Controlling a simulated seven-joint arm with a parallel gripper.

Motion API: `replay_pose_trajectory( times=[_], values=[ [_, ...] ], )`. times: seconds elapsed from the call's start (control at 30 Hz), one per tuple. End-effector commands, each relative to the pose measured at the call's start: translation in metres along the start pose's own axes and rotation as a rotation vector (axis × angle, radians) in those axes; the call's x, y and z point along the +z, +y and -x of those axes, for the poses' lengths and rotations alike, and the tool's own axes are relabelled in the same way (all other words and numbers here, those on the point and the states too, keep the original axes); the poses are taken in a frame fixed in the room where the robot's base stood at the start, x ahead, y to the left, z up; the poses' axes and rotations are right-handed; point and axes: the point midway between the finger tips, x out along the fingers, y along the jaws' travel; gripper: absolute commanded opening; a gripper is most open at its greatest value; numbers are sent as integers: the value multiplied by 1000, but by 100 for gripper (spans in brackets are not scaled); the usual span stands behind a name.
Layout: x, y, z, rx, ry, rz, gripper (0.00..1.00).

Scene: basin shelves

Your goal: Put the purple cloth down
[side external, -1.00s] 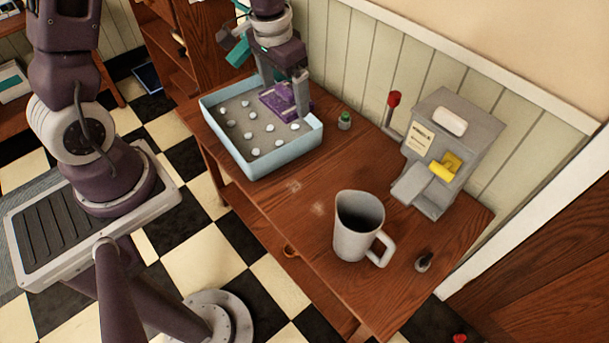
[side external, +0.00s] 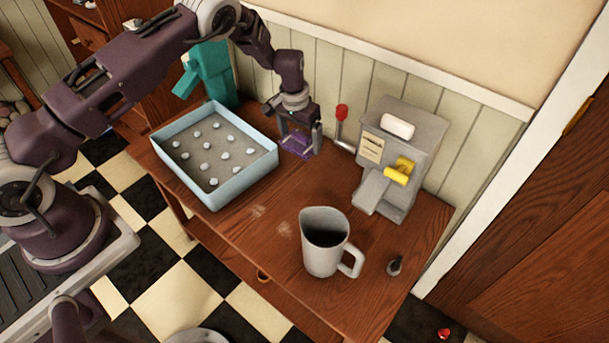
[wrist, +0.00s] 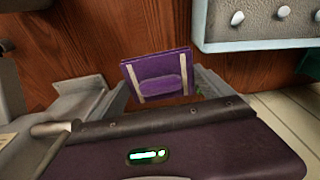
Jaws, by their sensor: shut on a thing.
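The purple cloth (side external: 297,146) is a flat, folded piece between the fingers of my gripper (side external: 299,143), low over the back of the wooden table (side external: 225,215), to the right of the blue basin. My gripper is shut on it. In the wrist view the cloth (wrist: 158,66) shows two pale stripes and a raised purple middle, with wood beneath. I cannot tell whether it touches the table.
The pale blue basin (side external: 222,193) with several white knobs stands left of my gripper. A grey dispenser (side external: 402,150) with a red-knobbed lever (side external: 341,113) stands close on the right. A grey mug (side external: 322,255) and a small dark object (side external: 395,266) are nearer the front.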

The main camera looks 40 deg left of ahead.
Motion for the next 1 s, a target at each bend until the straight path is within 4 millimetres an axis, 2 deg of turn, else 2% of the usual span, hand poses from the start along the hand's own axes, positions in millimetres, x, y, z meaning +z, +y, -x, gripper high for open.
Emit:
replay_pose_trajectory(
  times=[0.03, 0.13, 0.3, 0.6, 1.0],
  values=[
    [-3, 4, -12, -2, 2, -14, 52],
    [-6, 10, -28, -2, 5, -27, 52],
    [-2, 10, -69, -3, 5, -30, 52],
    [3, 10, -122, -2, 7, -30, 52],
    [4, 10, -128, -1, 8, -28, 52]
  ],
)
